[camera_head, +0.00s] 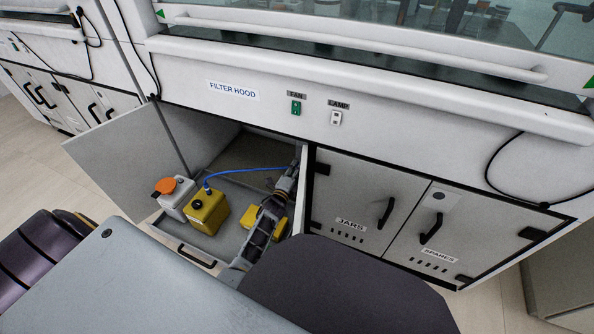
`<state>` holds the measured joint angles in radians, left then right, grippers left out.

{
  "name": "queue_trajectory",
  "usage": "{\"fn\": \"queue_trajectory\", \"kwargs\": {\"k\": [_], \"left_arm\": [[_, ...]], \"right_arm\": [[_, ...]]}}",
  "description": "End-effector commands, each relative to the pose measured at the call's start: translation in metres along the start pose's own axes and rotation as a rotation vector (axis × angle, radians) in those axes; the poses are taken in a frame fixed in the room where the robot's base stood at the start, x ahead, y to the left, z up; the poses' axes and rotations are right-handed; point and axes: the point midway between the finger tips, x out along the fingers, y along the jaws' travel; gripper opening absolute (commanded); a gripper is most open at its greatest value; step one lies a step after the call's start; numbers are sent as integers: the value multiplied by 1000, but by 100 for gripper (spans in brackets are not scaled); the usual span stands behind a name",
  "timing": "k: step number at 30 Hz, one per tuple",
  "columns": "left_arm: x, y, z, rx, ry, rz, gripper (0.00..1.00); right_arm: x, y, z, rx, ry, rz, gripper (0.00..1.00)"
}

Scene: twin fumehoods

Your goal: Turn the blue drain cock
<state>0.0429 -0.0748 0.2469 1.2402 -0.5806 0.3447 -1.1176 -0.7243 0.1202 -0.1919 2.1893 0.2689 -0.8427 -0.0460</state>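A thin blue hose (245,169) runs from the yellow can (208,214) to the right inside the open cabinet.
A white can with an orange lid (173,194) stands beside the yellow can in a grey pull-out tray (197,241). Another yellow thing (279,229) lies partly behind my arm. The open cabinet door (125,160) stands left. Closed JARS (345,190) and SPARES doors (455,220) flank the right.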

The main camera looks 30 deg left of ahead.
Motion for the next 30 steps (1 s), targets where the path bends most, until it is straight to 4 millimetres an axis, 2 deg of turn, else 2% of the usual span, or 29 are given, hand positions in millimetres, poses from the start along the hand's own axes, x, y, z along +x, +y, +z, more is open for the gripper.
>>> {"fn": "queue_trajectory", "kwargs": {"k": [10,30], "left_arm": [[-16,1,0,0,0,1,30],[-69,1,0,0,1,1,30]], "right_arm": [[-1,1,-2,-3,4,1,44],[-1,1,-2,-4,4,2,44]]}}
